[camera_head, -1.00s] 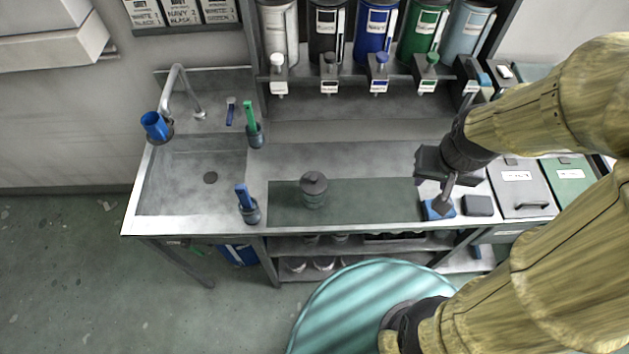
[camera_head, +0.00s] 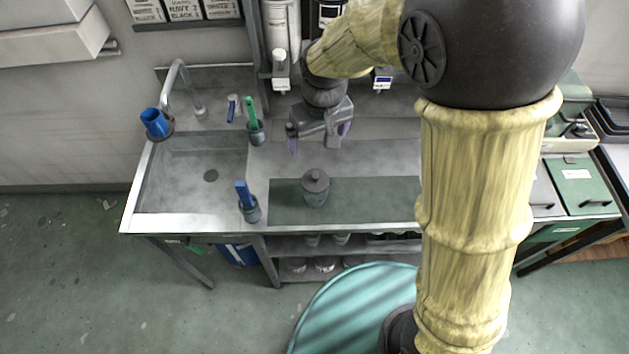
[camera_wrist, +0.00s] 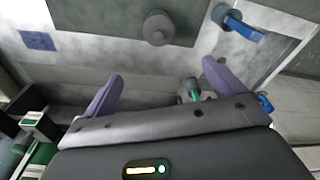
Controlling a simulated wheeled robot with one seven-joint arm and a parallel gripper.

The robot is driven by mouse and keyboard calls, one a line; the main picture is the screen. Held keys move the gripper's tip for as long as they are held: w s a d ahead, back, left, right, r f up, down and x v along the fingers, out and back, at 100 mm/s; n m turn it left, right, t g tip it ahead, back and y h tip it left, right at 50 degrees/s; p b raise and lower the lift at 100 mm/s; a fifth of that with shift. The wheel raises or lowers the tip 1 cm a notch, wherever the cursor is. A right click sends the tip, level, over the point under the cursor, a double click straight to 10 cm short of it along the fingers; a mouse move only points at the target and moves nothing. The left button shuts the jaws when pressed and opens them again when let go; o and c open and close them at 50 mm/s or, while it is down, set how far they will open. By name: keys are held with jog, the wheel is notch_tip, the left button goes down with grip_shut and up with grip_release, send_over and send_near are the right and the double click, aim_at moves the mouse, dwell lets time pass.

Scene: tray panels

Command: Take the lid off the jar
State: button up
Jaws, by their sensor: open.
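The jar (camera_head: 315,197) is a small grey-green pot standing upright on the dark green mat (camera_head: 375,204) of the counter. Its grey lid (camera_head: 315,178), with a small knob on top, sits on the jar. My gripper (camera_head: 314,146) is open and empty, above the counter and behind the jar in the head view. In the wrist view the lid (camera_wrist: 158,27) shows at the top middle, beyond and apart from my open fingers (camera_wrist: 162,83). The lid hides most of the jar there.
A holder with a blue-handled tool (camera_head: 248,205) stands left of the jar. A holder with a green-handled tool (camera_head: 254,128) stands farther back, near the sink (camera_head: 190,175). Dispensers (camera_head: 281,72) hang along the back. The mat around the jar is clear.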

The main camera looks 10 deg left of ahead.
jog(key=shift+w, duration=0.1)
jog(key=p, duration=0.3)
send_over(316, 175)
notch_tip(316, 175, down, 12)
jog(key=shift+f, duration=0.1)
jog(key=shift+a, duration=0.1)
dwell(0.4)
jog(key=shift+f+p, duration=0.5)
jog(key=shift+f, duration=0.25)
jog(key=shift+f+p, duration=0.65)
jog(key=shift+f, duration=1.2)
